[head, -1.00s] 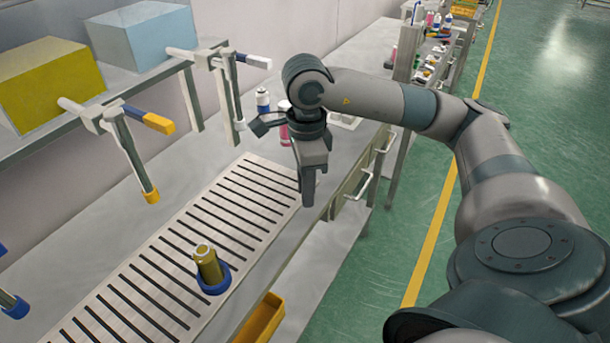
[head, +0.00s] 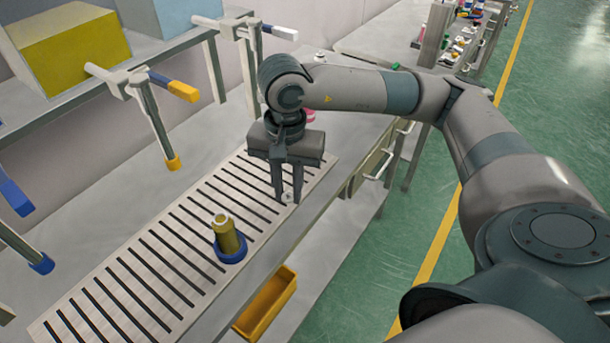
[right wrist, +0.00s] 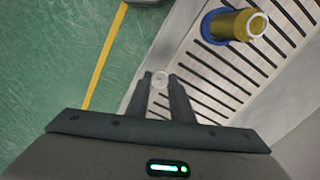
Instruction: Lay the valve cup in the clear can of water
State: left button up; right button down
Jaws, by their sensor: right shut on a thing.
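My right gripper (head: 287,196) is shut on the valve cup (head: 288,197), a small pale disc between the fingertips. In the right wrist view the valve cup (right wrist: 160,79) sits between the two finger ends. It is above the slotted plate, apart from the can. A gold-yellow can (head: 228,238) stands upright in a blue ring (head: 231,259), left of and nearer than the gripper in the head view. The right wrist view shows the can (right wrist: 235,24) with a pale rim; no water can be made out. My left gripper is not in view.
The pale slotted plate (head: 130,262) runs along the bench. Crimping-like stands with yellow (head: 173,163) and blue (head: 41,264) ends rise at the left. A yellow bin (head: 267,305) lies below the bench edge. The slots between gripper and can are clear.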

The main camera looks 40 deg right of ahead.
jog(key=a+n, duration=0.1)
jog(key=n, duration=0.2)
jog(key=a+f+n, duration=0.1)
jog(key=a+n, duration=0.1)
jog(key=n, duration=0.1)
jog(key=a+n, duration=0.2)
jog(key=n, duration=0.1)
jog(key=shift+s+a+f+n, duration=0.15)
jog(key=shift+s+a+n, duration=0.05)
jog(key=shift+n, duration=0.2)
